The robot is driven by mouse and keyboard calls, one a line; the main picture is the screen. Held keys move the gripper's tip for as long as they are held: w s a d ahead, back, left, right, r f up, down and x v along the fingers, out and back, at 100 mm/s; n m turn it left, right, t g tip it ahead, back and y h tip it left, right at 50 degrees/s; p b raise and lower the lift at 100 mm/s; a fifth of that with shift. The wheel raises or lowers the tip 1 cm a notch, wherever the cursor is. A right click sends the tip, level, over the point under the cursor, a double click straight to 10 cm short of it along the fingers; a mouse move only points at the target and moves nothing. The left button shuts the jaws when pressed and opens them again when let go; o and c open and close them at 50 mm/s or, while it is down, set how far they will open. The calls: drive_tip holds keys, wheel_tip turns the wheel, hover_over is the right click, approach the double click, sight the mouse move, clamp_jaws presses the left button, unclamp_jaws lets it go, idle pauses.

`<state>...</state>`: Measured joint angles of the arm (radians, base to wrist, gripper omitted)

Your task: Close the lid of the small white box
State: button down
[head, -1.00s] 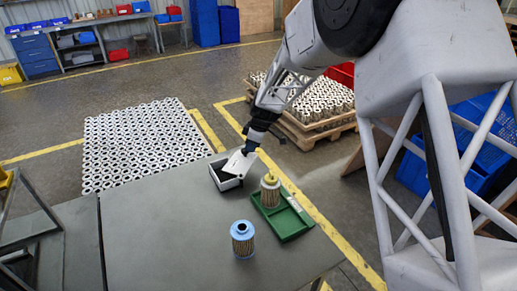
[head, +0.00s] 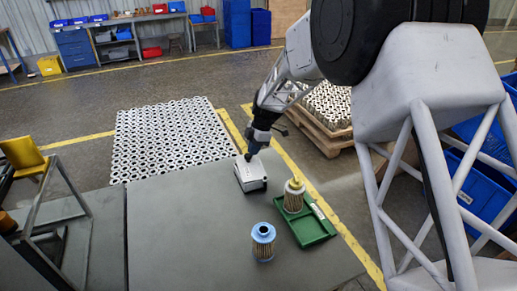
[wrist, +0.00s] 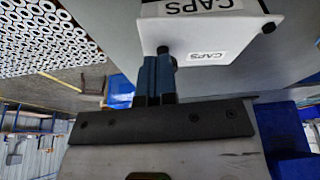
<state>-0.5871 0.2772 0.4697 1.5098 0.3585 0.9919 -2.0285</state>
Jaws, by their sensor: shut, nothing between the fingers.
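The small white box (head: 252,179) stands on the grey table near its far edge. Its white lid (head: 247,168) lies down over the top and looks closed in the head view; a small gap cannot be ruled out. In the wrist view, a white face of the box (wrist: 225,40) carries a "CAPS" label, and a second "CAPS" label shows at the top edge. My gripper (head: 249,157) is shut and empty, with its tips at the far left edge of the lid. Its blue fingers (wrist: 156,62) are together against or just beside the box; contact is unclear.
A blue-capped cartridge (head: 263,242) stands nearer on the table. The left part of the table (head: 180,230) is clear.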

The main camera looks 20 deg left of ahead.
drive_tip(key=shift+s+a, duration=0.2)
idle(0.3)
drive_tip(key=shift+w+d+r, duration=0.15)
drive_tip(key=shift+w+d, duration=0.3)
drive_tip(key=shift+w, duration=0.2)
drive_tip(key=w+d+v, duration=0.1)
drive_tip(key=v, duration=1)
drive_tip(key=shift+w+f, duration=0.25)
drive_tip(key=shift+w, duration=0.15)
